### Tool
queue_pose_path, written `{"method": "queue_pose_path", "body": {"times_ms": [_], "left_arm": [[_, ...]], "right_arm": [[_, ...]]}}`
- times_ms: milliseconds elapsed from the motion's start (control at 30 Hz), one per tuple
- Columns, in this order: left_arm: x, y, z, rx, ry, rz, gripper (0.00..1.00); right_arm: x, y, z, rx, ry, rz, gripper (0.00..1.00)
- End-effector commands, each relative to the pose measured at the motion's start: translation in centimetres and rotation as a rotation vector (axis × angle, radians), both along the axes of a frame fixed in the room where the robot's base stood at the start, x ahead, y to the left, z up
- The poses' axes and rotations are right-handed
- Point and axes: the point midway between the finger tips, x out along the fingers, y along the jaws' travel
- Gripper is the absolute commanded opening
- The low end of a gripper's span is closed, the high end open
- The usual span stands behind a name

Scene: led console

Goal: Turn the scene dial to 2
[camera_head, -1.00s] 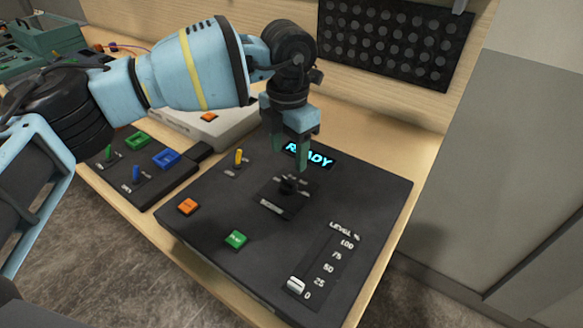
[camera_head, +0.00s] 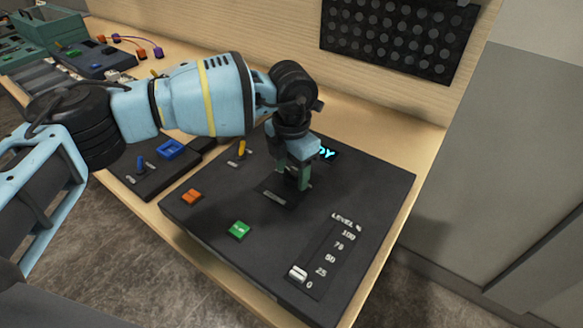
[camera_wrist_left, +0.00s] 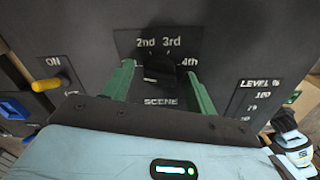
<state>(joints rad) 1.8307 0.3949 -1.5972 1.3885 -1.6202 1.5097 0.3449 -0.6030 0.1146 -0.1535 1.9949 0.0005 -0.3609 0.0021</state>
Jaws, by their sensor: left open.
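The black scene dial (camera_wrist_left: 160,68) sits on the dark console (camera_head: 350,200), with the labels "2nd", "3rd" and "4th" around it and "SCENE" below it in the left wrist view. Which label the dial points at is hard to tell.
A yellow toggle (camera_head: 242,148), orange button (camera_head: 191,197), green button (camera_head: 239,230) and white level slider (camera_head: 298,273) near 0 are on the same console. The lit display (camera_head: 327,153) is partly hidden by my gripper. A second panel (camera_head: 170,178) lies to the left.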

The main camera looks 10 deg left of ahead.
Motion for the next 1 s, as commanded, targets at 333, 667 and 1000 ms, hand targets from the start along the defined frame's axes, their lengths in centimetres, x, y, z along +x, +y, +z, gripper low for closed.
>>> {"method": "queue_pose_path", "body": {"times_ms": [333, 667, 1000], "left_arm": [[-0.02, -0.01, 0.01, 0.001, 0.001, 0.000, 0.18], [-0.03, 0.00, 0.00, 0.001, 0.001, -0.037, 0.13], [-0.05, -0.05, -0.04, 0.000, 0.003, -0.255, 0.13]], "right_arm": [[-0.26, -0.03, -0.30, -0.001, 0.008, 0.000, 0.36], [-0.27, -0.01, -0.25, -0.001, 0.008, 0.000, 0.36], [-0.30, 0.06, -0.06, 0.002, 0.007, -0.003, 0.36]]}}
